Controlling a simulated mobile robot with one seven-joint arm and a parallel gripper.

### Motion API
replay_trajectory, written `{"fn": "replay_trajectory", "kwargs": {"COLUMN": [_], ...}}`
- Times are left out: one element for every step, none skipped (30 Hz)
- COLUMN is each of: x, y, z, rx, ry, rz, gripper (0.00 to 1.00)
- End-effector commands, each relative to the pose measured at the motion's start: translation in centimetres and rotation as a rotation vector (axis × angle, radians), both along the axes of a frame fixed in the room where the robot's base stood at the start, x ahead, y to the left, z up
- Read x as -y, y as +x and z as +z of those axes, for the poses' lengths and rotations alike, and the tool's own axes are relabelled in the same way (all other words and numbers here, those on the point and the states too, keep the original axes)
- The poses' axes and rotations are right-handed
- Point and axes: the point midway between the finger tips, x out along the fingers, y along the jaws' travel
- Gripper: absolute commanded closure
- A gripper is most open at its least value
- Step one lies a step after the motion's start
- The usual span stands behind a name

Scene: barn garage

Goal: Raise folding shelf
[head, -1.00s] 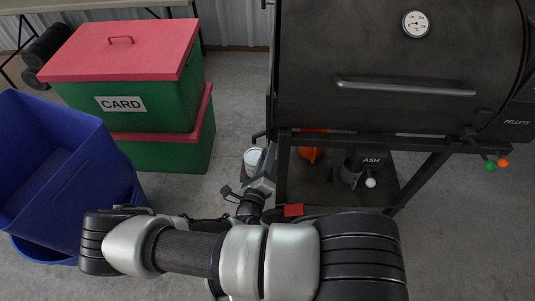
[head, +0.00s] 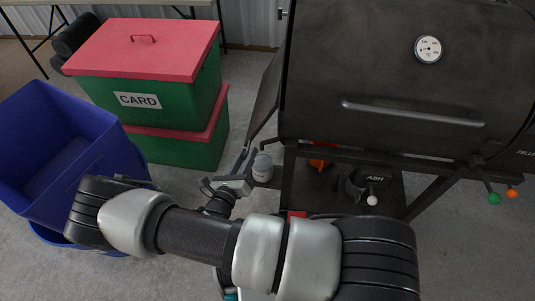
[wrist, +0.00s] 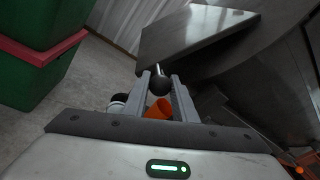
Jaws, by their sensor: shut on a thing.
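The folding shelf (head: 266,88) is a dark metal panel on the left side of the grill (head: 390,75). It is tilted, its lower edge swung out from the grill's side. In the wrist view the shelf (wrist: 195,38) spreads above and beyond the fingers. A round black knob (wrist: 161,83) at its edge sits between my fingertips. My gripper (wrist: 160,79) is shut on this knob. In the head view my gripper (head: 244,163) is at the shelf's lower end, and the knob is too small to tell there.
A white can (head: 262,168) stands close beside my gripper. An orange object (head: 320,156) and an ash bucket (head: 364,185) are under the grill. Red-lidded green boxes (head: 150,80) and a blue bin (head: 60,150) stand to the left. Bare floor lies between boxes and grill.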

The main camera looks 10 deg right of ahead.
Motion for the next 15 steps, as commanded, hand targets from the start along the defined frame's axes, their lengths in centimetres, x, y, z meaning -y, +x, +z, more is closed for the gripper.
{"fn": "replay_trajectory", "kwargs": {"x": [-1.7, -2.3, -3.0, -3.5, -4.0, -4.5, -4.9, -5.3, -5.8, -6.2, -6.6, -7.0, -7.3, -7.6, -8.0], "y": [0.4, 0.5, 0.7, 0.8, 0.9, 1.1, 1.2, 1.3, 1.5, 1.6, 1.7, 1.9, 2.0, 2.1, 2.2], "z": [1.1, 1.4, 1.9, 2.2, 2.6, 3.0, 3.4, 3.8, 4.3, 4.7, 5.1, 5.7, 6.1, 6.6, 7.2], "rx": [0.021, 0.03, 0.042, 0.052, 0.06, 0.072, 0.081, 0.09, 0.101, 0.11, 0.119, 0.13, 0.139, 0.147, 0.159], "ry": [0.051, 0.078, 0.114, 0.142, 0.168, 0.204, 0.231, 0.257, 0.293, 0.321, 0.349, 0.385, 0.412, 0.439, 0.476], "rz": [0.011, 0.01, 0.01, 0.009, 0.01, 0.01, 0.009, 0.01, 0.009, 0.009, 0.01, 0.01, 0.01, 0.01, 0.01], "gripper": [1.0, 1.0, 1.0, 1.0, 1.0, 1.0, 1.0, 1.0, 1.0, 1.0, 1.0, 1.0, 1.0, 1.0, 1.0]}}
